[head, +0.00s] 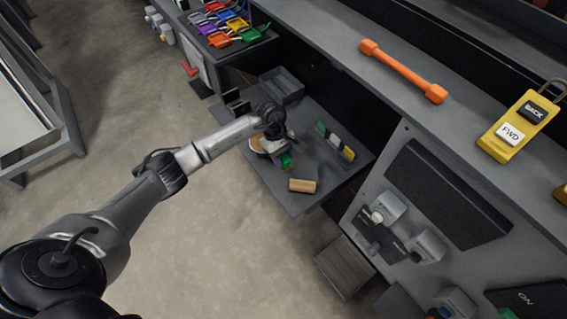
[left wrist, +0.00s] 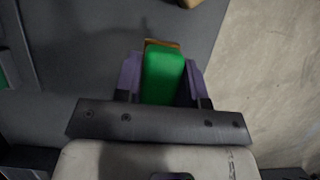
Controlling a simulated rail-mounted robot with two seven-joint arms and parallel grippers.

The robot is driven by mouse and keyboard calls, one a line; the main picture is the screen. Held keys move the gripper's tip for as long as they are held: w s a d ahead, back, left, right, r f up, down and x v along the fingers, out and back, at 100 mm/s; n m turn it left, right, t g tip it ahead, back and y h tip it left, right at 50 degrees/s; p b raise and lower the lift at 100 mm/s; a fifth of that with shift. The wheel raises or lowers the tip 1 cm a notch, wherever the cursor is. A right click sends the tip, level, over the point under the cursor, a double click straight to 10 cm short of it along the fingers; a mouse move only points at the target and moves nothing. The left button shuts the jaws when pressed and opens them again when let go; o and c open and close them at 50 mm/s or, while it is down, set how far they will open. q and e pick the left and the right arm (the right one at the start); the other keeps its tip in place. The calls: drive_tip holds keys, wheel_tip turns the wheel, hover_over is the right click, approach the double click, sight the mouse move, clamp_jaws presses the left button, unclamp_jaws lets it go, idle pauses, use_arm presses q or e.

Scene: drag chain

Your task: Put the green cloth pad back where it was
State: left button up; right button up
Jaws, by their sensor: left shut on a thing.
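The green cloth pad (left wrist: 163,76) is between the two fingers of my left gripper (left wrist: 160,80) in the left wrist view, with a thin brown edge showing at its far end. In the head view a small part of the green pad (head: 286,160) shows below the left gripper (head: 276,150), over the grey shelf (head: 296,207). The gripper is shut on the pad. Whether the pad touches the shelf cannot be told. My right gripper is not in view.
A tan block (head: 302,186) lies near the shelf's front edge. A round tan item (head: 258,143) is partly hidden behind the gripper. A row of small green, white and yellow pieces (head: 335,140) lies to the right, and a grey bin (head: 282,86) stands at the back.

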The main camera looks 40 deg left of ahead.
sight(284, 164)
use_arm(q)
drive_tip(key=shift+d+f, duration=0.1)
drive_tip(key=shift+f, duration=1.9)
drive_tip(key=shift+f+b, duration=0.15)
drive_tip(key=shift+b, duration=0.2)
drive_tip(key=o, duration=0.9)
